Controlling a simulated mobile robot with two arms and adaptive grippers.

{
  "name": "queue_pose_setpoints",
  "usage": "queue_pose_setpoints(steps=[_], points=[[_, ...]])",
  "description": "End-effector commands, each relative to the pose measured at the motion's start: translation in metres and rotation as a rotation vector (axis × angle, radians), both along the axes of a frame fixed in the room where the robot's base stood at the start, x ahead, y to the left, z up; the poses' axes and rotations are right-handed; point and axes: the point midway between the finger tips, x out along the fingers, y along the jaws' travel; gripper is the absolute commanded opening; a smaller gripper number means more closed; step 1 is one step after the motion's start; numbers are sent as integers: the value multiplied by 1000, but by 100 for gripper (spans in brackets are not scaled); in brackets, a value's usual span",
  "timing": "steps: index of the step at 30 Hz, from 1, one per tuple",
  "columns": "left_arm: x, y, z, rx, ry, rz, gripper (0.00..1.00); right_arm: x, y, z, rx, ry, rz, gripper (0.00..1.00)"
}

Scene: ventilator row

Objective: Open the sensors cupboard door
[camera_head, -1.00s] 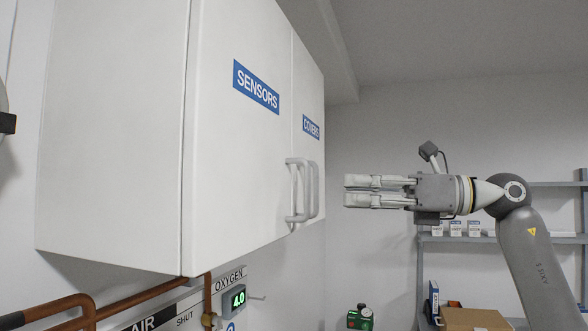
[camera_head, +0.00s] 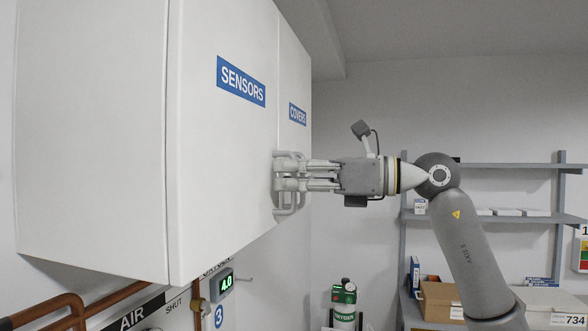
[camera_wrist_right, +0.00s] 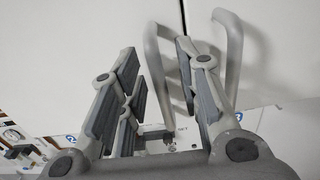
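The sensors cupboard door (camera_head: 225,130) is white with a blue SENSORS label (camera_head: 241,81) and looks shut. Its upright bar handle (camera_wrist_right: 158,62) is near its right edge. My right gripper (camera_head: 280,176) is at the handles in the head view, its fingers pointing left. In the wrist view, the right gripper (camera_wrist_right: 156,60) is open, with the sensors handle between its fingers and gaps visible beside the bar. Its right finger is between this handle and the covers handle (camera_wrist_right: 233,55). In the head view the fingers partly hide the handles. My left gripper is not in view.
The covers door (camera_head: 296,90) adjoins on the right and looks shut. Below the cupboard are copper pipes (camera_head: 60,305) and an oxygen display (camera_head: 222,285). A green-topped cylinder (camera_head: 344,300) stands beyond. Shelving (camera_head: 520,218) with boxes is at the right. Free room lies before the doors.

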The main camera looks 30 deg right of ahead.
Motion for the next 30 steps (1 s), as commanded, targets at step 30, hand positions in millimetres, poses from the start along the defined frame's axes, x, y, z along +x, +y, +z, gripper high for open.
queue_pose_setpoints(steps=[30], points=[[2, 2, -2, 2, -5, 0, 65, -4, -5, -1, 0, 0, -23, 0]])
